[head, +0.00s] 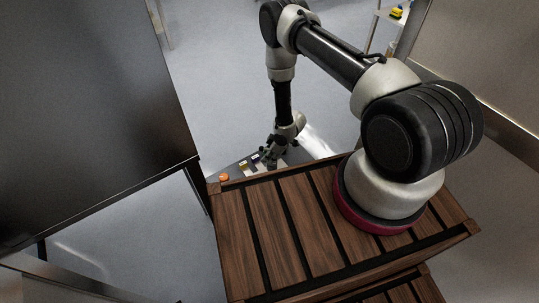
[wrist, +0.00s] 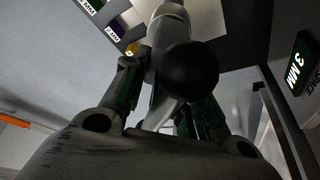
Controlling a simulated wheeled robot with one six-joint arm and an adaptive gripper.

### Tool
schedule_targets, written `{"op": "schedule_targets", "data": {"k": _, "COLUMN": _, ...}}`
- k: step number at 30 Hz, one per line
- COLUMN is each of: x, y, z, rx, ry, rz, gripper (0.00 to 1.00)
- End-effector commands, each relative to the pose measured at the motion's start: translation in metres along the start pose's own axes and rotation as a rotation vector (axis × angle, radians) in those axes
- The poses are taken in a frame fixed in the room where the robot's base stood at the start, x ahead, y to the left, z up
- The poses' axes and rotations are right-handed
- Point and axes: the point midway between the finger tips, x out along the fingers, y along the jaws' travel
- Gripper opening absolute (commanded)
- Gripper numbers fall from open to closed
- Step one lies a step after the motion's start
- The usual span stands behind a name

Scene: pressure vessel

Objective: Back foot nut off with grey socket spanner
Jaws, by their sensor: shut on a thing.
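My gripper (head: 275,152) is low beyond the far edge of the slatted wooden top, over a labelled surface. In the wrist view my gripper (wrist: 160,100) is shut on a grey tool (wrist: 168,14) with a round black end (wrist: 190,72). It appears to be the grey socket spanner; its far end is partly hidden. In the head view the held tool is too small to make out. I cannot make out the back foot nut in either view.
The labelled surface carries dark tags, one reading 3 MM (wrist: 300,62). A small orange round thing (head: 223,177) lies left of the gripper. A large dark panel (head: 90,100) stands at the left. A shelf (head: 385,25) stands at the back right. Open grey floor lies behind.

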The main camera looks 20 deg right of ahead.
Motion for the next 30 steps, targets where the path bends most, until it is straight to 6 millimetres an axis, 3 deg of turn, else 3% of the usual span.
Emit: {"op": "schedule_targets", "data": {"k": 30, "x": 0.064, "y": 0.0, "z": 0.026, "rx": -0.001, "ry": 0.0, "rz": 0.0, "gripper": 0.0}}
